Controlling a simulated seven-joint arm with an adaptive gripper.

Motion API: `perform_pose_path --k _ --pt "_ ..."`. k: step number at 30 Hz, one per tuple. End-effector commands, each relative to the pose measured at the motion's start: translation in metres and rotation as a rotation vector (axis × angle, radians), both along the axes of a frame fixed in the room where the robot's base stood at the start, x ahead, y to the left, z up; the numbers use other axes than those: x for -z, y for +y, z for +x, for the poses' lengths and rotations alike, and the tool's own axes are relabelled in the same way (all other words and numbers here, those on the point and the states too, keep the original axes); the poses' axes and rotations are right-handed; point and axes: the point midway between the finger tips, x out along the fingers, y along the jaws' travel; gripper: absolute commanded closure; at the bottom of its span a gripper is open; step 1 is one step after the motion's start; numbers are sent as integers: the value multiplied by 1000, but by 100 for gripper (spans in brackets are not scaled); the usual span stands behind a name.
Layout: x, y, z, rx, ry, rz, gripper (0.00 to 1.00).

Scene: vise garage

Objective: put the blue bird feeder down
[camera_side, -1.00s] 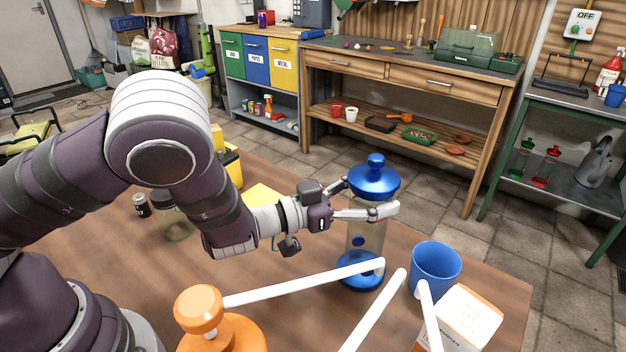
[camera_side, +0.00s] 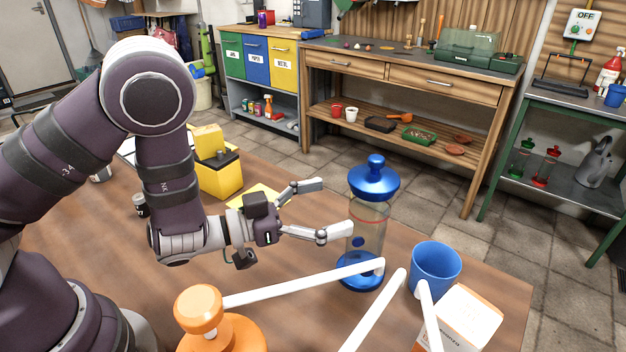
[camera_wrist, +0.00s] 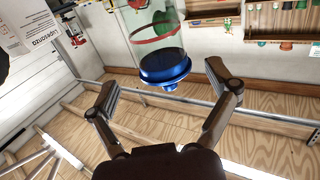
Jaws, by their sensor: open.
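The blue bird feeder (camera_side: 368,232) stands upright on the wooden table in the side view, with a blue knobbed lid, a clear tube and a blue base. Its base is partly behind a white bar. My gripper (camera_side: 336,210) is open and empty to the left of the feeder, with its fingers pointing toward the tube and apart from it. In the wrist view the feeder (camera_wrist: 160,62) appears upside down, beyond and between the spread fingers of my gripper (camera_wrist: 168,95).
A blue cup (camera_side: 436,268) and a white and orange carton (camera_side: 462,322) stand right of the feeder. White bars (camera_side: 300,285) and an orange knobbed object (camera_side: 212,325) are in front. A yellow box (camera_side: 218,178) and a yellow sheet (camera_side: 258,200) lie behind my gripper on the table (camera_side: 100,235).

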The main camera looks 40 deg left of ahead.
Motion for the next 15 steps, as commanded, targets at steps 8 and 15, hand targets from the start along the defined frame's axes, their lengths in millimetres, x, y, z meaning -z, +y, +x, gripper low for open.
perform_pose_path --k 8,15 --pt "-23 53 28 -294 94 44 14" --pt "-52 123 7 -618 531 72 14"
